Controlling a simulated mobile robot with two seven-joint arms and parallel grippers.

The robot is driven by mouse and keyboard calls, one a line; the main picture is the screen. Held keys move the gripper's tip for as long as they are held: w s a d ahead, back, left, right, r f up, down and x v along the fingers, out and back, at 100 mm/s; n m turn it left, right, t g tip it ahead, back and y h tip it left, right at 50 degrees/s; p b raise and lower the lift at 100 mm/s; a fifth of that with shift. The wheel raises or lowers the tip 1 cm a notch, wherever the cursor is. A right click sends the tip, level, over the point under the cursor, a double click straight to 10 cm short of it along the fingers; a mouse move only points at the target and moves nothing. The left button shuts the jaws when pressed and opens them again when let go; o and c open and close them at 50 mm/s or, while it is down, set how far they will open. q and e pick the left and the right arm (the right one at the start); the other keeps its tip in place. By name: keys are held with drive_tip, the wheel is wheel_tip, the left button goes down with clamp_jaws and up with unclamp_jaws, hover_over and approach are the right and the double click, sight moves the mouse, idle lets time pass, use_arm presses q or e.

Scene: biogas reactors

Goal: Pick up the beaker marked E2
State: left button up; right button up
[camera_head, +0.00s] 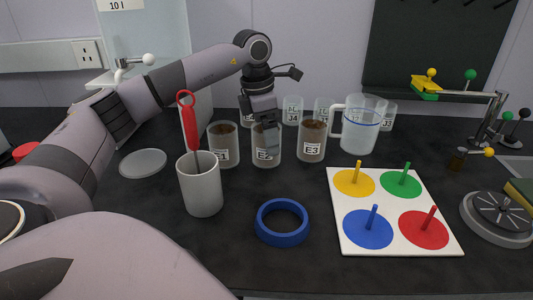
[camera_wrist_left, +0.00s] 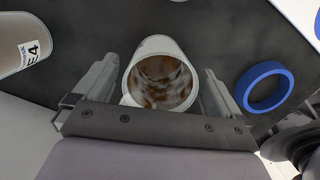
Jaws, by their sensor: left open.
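The beaker marked E2 (camera_head: 266,158) stands on the dark bench between the beakers E1 (camera_head: 222,150) and E3 (camera_head: 312,145). It is clear, with brown matter inside. My left gripper (camera_head: 266,130) points down at E2 and overlaps its upper part in the head view. In the left wrist view, the open-topped beaker (camera_wrist_left: 160,78) lies between the two spread fingers of my left gripper (camera_wrist_left: 157,88). The gripper is open, with one finger on each side of the beaker. Whether either finger touches the glass is unclear. My right gripper is not in view.
A grey cup (camera_head: 200,188) with a red-handled tool stands in front of E1. A blue ring (camera_head: 282,237) and a white board with coloured discs (camera_head: 340,190) lie in front. A jug (camera_head: 360,130) stands right of E3.

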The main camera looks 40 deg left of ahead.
use_arm(q)
drive_tip(key=shift+w+d+f, duration=0.1)
drive_tip(key=shift+f, duration=1.35)
drive_tip(key=c, duration=1.1)
